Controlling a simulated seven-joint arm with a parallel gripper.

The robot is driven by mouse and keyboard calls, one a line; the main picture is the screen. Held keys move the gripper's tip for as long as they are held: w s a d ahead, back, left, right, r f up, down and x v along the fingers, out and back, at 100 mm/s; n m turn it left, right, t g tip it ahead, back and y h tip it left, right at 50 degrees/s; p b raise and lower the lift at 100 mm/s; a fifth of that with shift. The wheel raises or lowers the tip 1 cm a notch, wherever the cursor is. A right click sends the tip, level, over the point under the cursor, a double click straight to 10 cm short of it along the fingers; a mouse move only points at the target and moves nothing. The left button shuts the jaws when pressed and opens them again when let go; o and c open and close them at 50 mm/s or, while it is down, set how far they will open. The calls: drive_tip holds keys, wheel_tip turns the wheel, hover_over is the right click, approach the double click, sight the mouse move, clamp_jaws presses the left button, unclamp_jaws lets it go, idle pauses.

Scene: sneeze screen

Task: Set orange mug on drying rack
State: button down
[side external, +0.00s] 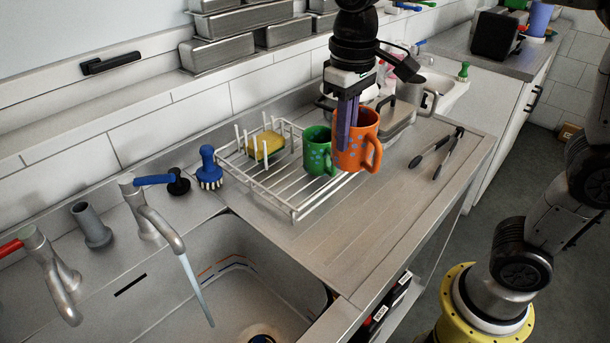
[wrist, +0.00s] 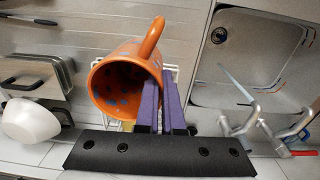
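The orange mug (side external: 366,153) with bluish spots is upright at the right end of the white wire drying rack (side external: 296,213), beside the green mug (side external: 317,150). I cannot tell whether its base touches the rack. In the wrist view the orange mug (wrist: 119,62) shows its open mouth and handle. My gripper (side external: 346,140) points down with its purple fingers at the mug's rim. In the wrist view my gripper (wrist: 162,85) appears closed on the mug's side wall, one finger inside the mouth. The rack is mostly hidden behind the mug there.
A yellow sponge (side external: 265,145) lies on the rack's far side. A blue brush (side external: 208,168) stands left of the rack. The sink (side external: 235,262) with running tap (side external: 158,222) is front left. Black tongs (side external: 436,153) lie on the right counter. A metal pot (side external: 411,90) stands behind.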

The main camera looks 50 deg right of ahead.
drive_tip(key=shift+w+d+f, duration=0.1)
drive_tip(key=shift+w+d, duration=0.1)
drive_tip(key=shift+w, duration=0.15)
drive_tip(key=shift+w+a+f, duration=0.45)
drive_tip(key=shift+w+f, duration=1.7)
drive_tip(key=shift+w, duration=0.05)
drive_tip(key=shift+w+a+f, duration=0.4)
drive_tip(key=shift+w+f, duration=1.7)
drive_tip(key=shift+w, duration=0.1)
drive_tip(key=shift+w+a+f, duration=0.45)
drive_tip(key=shift+w+f, duration=1.7)
drive_tip(key=shift+w, duration=0.05)
drive_tip(key=shift+f, duration=0.1)
drive_tip(key=c, duration=1.1)
unclamp_jaws()
drive_tip(key=shift+o, duration=0.2)
